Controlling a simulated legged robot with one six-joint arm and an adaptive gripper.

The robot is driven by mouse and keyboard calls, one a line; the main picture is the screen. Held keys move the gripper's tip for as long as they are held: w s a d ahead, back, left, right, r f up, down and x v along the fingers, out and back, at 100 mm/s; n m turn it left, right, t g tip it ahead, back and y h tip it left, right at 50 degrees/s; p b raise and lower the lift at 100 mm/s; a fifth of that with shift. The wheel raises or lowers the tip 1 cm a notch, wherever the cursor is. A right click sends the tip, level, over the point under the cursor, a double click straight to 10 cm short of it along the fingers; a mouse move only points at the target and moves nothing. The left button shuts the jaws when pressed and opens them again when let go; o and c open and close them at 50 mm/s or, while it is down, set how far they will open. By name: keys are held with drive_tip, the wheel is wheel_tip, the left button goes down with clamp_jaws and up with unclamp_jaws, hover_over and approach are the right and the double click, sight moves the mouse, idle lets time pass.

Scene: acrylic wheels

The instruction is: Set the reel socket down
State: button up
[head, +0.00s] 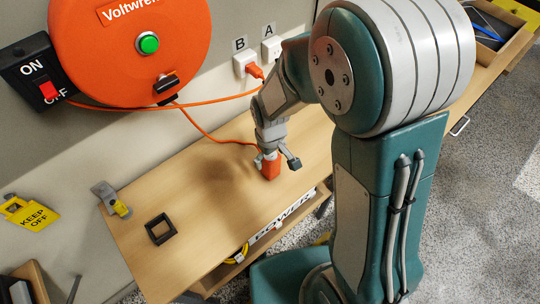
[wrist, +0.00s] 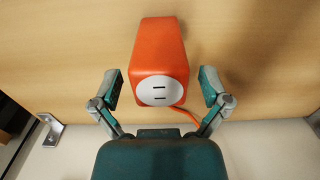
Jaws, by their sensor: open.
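The reel socket (wrist: 160,50) is an orange block with a pale round slotted face, on the wooden bench top. In the head view the reel socket (head: 270,167) stands near the bench's middle, with the orange cord running to it. My gripper (wrist: 160,90) is open, with one finger on each side of the socket and a visible gap on both sides. In the head view my gripper (head: 274,158) is right at the socket, and its fingers partly hide it. The orange cable reel (head: 130,60) hangs on the wall, with a green button at its centre.
A black square frame (head: 160,229) lies on the bench top (head: 200,200) to the left. A metal bracket with a yellow part (head: 112,199) is at the bench's left end. Wall outlets A (head: 271,48) and B (head: 243,64) are behind; an orange plug is in B.

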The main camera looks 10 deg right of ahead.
wheel_tip(320, 180, up, 12)
drive_tip(key=s+d+r+m+t, duration=0.5)
drive_tip(key=s+d+r+m, duration=0.1)
drive_tip(key=s+d+r, duration=0.5)
drive_tip(key=shift+s+r+m+t, duration=0.3)
drive_tip(key=shift+s+r+m, duration=0.15)
drive_tip(key=shift+s, duration=0.45)
